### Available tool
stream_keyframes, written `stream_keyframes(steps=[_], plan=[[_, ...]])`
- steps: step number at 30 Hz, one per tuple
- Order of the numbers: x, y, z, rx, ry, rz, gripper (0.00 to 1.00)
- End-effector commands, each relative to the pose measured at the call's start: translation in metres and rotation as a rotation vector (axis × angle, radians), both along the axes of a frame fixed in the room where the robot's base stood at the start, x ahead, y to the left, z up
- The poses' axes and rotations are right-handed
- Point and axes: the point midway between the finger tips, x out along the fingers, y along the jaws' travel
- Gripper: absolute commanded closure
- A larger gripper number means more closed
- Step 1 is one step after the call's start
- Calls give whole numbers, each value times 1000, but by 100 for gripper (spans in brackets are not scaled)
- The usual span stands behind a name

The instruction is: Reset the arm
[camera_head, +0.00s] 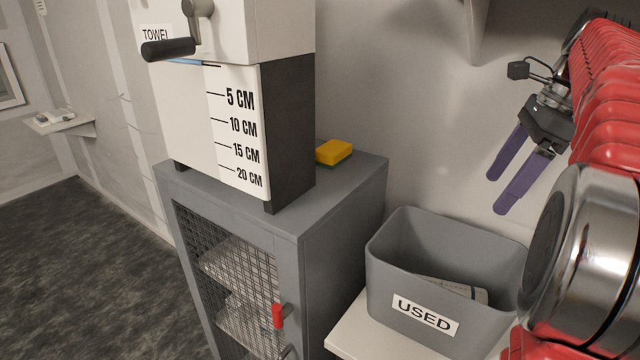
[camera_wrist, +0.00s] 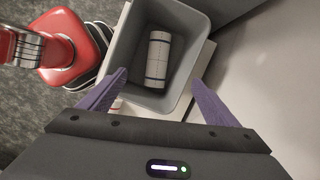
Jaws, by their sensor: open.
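My gripper (camera_head: 513,177) has two purple fingers, spread apart with nothing between them. In the head view it hangs at the upper right, above the grey USED bin (camera_head: 395,292) and in front of the wall. My red and silver arm fills the right edge. In the wrist view my gripper (camera_wrist: 158,92) points down over the bin (camera_wrist: 118,62). A white roll with dark stripes (camera_wrist: 158,58) lies inside the bin, apart from the fingers. In the head view only part of something pale shows inside the bin.
A wall shelf juts out above. Open floor lies left.

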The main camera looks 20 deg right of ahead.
Motion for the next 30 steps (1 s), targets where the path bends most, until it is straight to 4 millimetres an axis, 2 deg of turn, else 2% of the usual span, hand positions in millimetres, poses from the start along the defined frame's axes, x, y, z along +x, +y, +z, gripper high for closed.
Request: stream_keyframes(steps=[4,8,19,30], plan=[[1,5,-1,-7,-4,19,16],[5,20,-3,-37,-20,90,16],[14,104,-26,-207,-111,504,16],[2,183,-60,-388,-205,960,16]])
